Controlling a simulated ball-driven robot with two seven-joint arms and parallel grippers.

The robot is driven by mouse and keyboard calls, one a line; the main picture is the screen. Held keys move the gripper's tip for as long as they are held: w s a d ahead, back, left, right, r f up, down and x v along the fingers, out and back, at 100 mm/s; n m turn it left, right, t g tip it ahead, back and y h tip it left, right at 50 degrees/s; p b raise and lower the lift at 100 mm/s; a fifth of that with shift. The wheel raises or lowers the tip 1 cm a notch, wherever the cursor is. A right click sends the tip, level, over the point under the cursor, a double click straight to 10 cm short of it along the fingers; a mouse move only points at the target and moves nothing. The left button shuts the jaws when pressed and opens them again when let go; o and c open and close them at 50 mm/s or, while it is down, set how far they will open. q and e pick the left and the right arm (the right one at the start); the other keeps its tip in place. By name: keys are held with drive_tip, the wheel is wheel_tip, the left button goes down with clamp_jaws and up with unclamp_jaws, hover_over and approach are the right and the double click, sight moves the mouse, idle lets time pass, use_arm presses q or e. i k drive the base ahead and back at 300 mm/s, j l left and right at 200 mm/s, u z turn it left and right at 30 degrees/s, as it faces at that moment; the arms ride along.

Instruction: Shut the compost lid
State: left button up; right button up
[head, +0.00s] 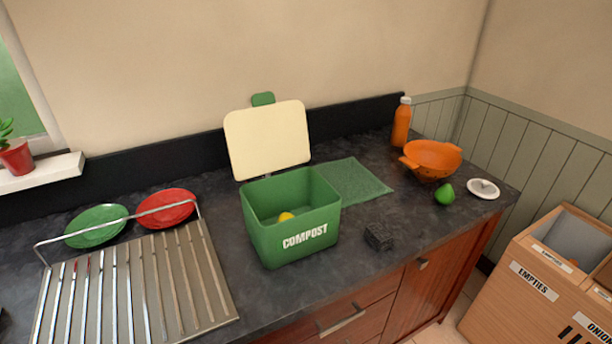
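The green compost bin (292,240) stands on the dark counter in the middle of the head view, with the word COMPOST on its front. Its cream lid (267,138) is open, standing up at the back and leaning towards the wall. A green tab (263,99) sticks up from the lid's top edge. A small yellow item (286,217) lies inside the bin. Neither of my grippers shows in the head view.
A dish rack (140,285) with a green plate (96,226) and a red plate (167,208) stands left of the bin. Right are a green mat (352,181), dark block (379,236), orange colander (432,158), bottle (401,124), green fruit (444,194) and white lid (483,188).

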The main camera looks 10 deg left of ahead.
sight(269, 136)
drive_tip(key=k+l+z, duration=0.3)
drive_tip(key=k+z, duration=0.2)
drive_tip(key=k+l+z, duration=0.3)
drive_tip(key=l+z, duration=0.15)
